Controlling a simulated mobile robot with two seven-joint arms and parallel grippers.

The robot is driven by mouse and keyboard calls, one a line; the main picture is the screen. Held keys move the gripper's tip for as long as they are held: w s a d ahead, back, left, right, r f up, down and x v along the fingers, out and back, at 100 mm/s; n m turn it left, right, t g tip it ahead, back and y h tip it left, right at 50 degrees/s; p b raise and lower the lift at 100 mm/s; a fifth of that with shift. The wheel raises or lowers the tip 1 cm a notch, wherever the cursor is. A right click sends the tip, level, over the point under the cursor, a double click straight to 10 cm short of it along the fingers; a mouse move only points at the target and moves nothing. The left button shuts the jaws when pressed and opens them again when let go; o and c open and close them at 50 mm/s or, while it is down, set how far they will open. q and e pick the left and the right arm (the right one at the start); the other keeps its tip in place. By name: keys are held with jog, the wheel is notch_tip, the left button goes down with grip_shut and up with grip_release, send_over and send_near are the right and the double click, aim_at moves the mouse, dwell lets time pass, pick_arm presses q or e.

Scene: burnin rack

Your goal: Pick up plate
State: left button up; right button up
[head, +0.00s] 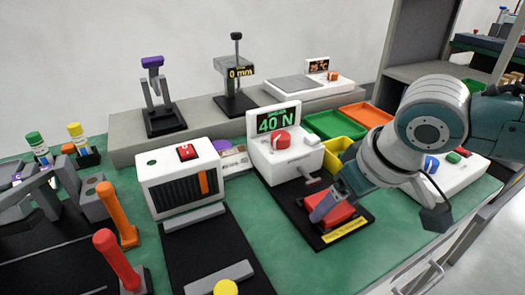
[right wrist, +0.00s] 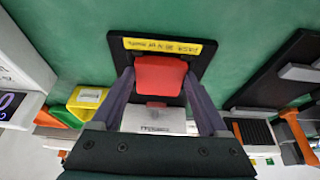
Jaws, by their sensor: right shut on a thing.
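A small red block (head: 332,215), the most plate-like thing at my right gripper, is over the front of a black base with a yellow label. In the right wrist view the red block (right wrist: 160,74) is between the two fingers of my right gripper (right wrist: 158,84). My right gripper (head: 322,208) is shut on it, coming in from the right and pointing down. The arm partly hides the block in the head view. I cannot tell whether the block is lifted clear of the base. My left gripper is not in view.
A white force gauge reading 40 N (head: 275,118) stands behind the black base (head: 285,193). Green (head: 335,121), yellow (head: 343,151) and orange (head: 366,115) bins are behind. A white unit with a black grille (head: 180,180) is to the left. Green table (head: 395,245) is clear in front.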

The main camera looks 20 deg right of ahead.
jog(key=c, duration=0.4)
jog(key=shift+r, duration=0.1)
